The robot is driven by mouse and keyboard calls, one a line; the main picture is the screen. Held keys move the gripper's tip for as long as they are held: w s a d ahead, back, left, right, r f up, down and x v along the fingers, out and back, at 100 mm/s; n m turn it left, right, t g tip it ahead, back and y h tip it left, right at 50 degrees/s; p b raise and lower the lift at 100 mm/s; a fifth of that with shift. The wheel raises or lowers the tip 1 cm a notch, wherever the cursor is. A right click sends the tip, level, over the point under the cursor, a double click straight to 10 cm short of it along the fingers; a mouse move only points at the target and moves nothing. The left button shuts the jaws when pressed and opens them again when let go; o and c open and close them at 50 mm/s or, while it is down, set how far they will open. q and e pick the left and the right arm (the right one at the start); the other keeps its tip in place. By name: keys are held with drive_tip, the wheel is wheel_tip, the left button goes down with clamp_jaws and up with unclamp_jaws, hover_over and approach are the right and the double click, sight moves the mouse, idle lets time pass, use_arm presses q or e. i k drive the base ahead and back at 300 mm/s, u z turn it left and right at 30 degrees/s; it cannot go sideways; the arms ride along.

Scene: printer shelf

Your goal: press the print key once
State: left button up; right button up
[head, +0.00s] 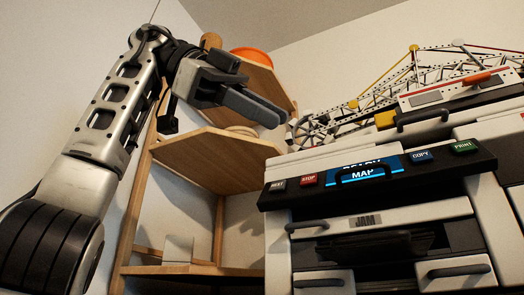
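The green print key (463,146) sits at the right end of the printer's dark control panel (400,181). Its label "PRINT" is readable and nothing covers it. My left gripper (276,117) is raised to the left of the printer, in front of the wooden shelf. Its dark fingers lie together, with nothing seen between them, and point right and down. It is well apart from the panel and touches no key. My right gripper is not in view.
A red stop key (308,180) and a dark key (278,185) are at the panel's left end. A lit blue display (362,173) sits mid-panel behind a dark handle. A wooden shelf (217,155) holds an orange bowl (252,54).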

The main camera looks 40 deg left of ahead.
sight(466, 146)
drive_tip(key=k, duration=1)
